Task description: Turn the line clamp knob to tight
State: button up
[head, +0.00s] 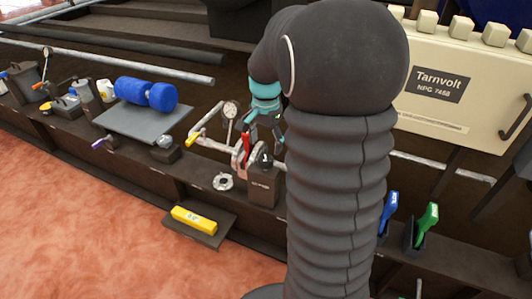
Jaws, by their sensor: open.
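My gripper (263,130) points down in the middle of the head view, below a teal wrist section. It is open and appears empty; my own arm hides part of it. Just below it a small dark box (263,188) with a pale label carries a round black knob (265,160) on top. This may be the line clamp knob, but I cannot read the label or the knob's setting. A red lever (246,146) and pale ring-shaped pieces stand just left of the knob. I cannot tell whether my fingers touch anything.
A yellow block (193,219) lies on a low front shelf. A blue roller (147,93) rests above a grey plate (140,122) at left. A cream Tarnvolt box (462,78) stands at right. Blue (388,211) and green (427,224) handled tools stand near my arm.

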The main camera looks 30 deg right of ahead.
notch_tip(320, 180, up, 6)
dwell(0.8)
jog(key=n, duration=0.6)
send_near(266, 163)
jog(key=s+a, duration=0.2)
jog(key=s, duration=0.1)
jog(key=s+a+r+n+t, duration=0.2)
jog(key=s+a, duration=0.3)
jog(key=s, duration=0.3)
jog(key=s+a+r+n+t, duration=0.3)
jog(key=s+a, duration=0.3)
jog(key=s, duration=0.2)
jog(key=shift+n+t, duration=0.3)
jog(key=shift+n, duration=0.4)
jog(key=shift+r, duration=0.1)
